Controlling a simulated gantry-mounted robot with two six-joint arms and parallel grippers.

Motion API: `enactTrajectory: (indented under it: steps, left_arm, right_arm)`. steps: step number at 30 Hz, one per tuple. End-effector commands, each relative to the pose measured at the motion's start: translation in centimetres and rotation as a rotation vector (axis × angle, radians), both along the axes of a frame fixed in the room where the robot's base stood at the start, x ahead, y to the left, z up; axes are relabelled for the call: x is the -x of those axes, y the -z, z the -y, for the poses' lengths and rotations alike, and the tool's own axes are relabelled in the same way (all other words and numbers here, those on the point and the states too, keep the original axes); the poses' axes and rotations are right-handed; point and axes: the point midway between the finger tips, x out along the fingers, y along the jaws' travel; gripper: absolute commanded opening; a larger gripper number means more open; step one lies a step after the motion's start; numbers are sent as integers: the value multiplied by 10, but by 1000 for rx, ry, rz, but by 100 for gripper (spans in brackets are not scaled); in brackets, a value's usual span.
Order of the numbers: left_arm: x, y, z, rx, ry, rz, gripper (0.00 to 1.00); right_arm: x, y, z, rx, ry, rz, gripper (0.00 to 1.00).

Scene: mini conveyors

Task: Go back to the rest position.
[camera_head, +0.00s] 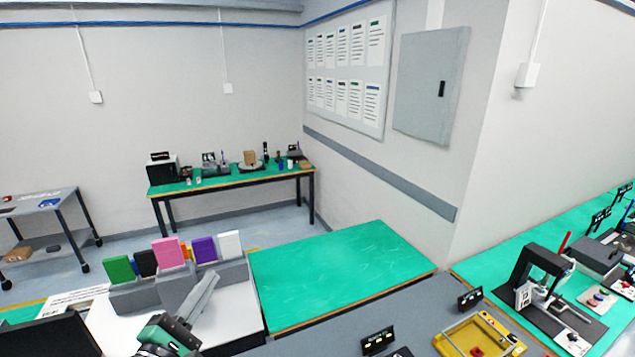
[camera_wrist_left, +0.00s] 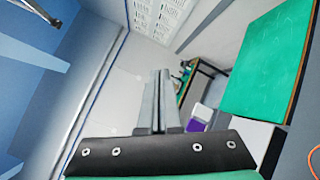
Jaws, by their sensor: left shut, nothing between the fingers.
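My left gripper (camera_head: 212,279) is in the lower left of the head view, raised at a slant in front of the grey rack and white table. Its two grey fingers are together with nothing between them. In the left wrist view the shut fingers (camera_wrist_left: 160,74) point up the picture, towards the wall and the far bench. They appear clear of everything around them. My right gripper is in neither view.
A grey rack (camera_head: 124,296) holds several coloured blocks, including a pink one (camera_head: 168,252), close behind my left gripper. A bare green table (camera_head: 340,270) lies to the right. A yellow tray (camera_head: 450,347) and a black device (camera_head: 540,268) stand further right.

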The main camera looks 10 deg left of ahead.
Motion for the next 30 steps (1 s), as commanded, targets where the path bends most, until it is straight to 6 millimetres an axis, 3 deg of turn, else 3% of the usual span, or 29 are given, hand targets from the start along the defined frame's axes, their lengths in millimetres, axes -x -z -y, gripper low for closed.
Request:
enactTrajectory:
  steps: [1, 5, 9, 12, 15, 21, 30]
  left_arm:
    - [0, -42, 25, -100, 25, 76, 0]
    - [20, -141, 83, -404, 23, 280, 0]
    - [75, -242, 130, -788, -125, 522, 0]
    - [127, -297, 135, -1134, -393, 632, 0]
    - [151, -308, 123, -1454, -645, 586, 0]
    - [152, -306, 118, -1838, -867, 451, 0]
    - [151, -305, 118, -1898, -897, 432, 0]
  right_arm:
    - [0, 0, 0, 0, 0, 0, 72]
    - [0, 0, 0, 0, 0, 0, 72]
    - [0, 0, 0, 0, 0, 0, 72]
    - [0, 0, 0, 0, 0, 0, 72]
    - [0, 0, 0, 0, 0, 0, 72]
    - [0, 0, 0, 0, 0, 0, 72]
    - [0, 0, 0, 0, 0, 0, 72]
